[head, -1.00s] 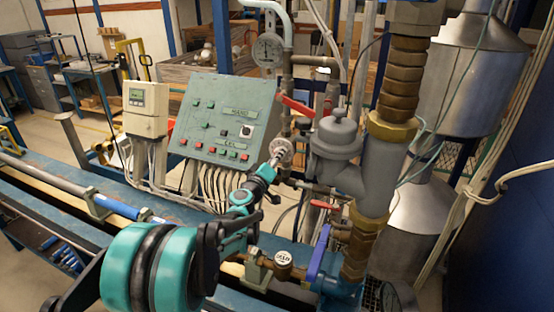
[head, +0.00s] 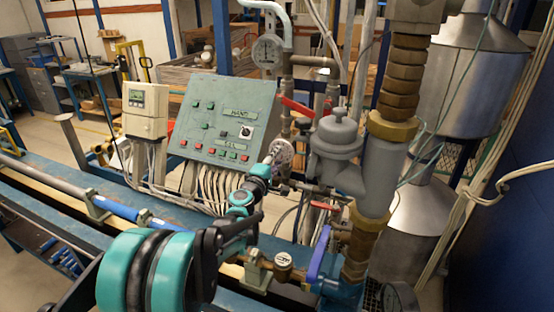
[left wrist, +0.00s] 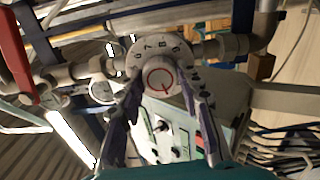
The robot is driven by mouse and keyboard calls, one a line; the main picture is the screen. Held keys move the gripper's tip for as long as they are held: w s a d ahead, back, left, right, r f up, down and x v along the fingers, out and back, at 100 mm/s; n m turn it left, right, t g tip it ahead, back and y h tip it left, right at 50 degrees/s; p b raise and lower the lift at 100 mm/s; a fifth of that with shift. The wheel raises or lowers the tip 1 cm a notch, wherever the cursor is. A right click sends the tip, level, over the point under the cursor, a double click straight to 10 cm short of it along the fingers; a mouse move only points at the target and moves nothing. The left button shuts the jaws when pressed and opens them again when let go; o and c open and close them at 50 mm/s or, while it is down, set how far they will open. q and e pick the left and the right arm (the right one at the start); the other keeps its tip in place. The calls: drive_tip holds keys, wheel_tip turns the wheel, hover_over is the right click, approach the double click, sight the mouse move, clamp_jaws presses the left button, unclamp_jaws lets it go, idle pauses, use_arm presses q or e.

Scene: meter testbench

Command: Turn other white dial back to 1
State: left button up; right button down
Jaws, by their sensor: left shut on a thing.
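A white round dial (head: 284,151) with numbers around its rim sits on the pipework to the right of the green control panel. In the left wrist view the dial (left wrist: 143,53) faces me, and its round centre knob (left wrist: 160,78) carries a red ring and mark. My left gripper (head: 273,155) reaches the dial from the front left. In the left wrist view its two fingers (left wrist: 160,92) are on either side of the knob, shut on it. The fingers and arm hide part of the dial in the head view; I cannot read its setting. My right gripper is not in view.
The control panel (head: 222,110) with buttons and a rotary switch stands just left of the dial. A red lever (head: 297,106) and a grey valve body (head: 338,140) are close on the right. A pressure gauge (head: 268,51) is above. A blue-handled valve (head: 319,253) is below.

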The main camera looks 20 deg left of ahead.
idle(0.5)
use_arm(q)
drive_tip(key=o, duration=1.2)
drive_tip(key=shift+c, duration=0.2)
drive_tip(key=shift+s, duration=0.1)
drive_tip(key=s, duration=1.2)
drive_tip(key=shift+d, duration=0.3)
drive_tip(key=shift+f, duration=0.1)
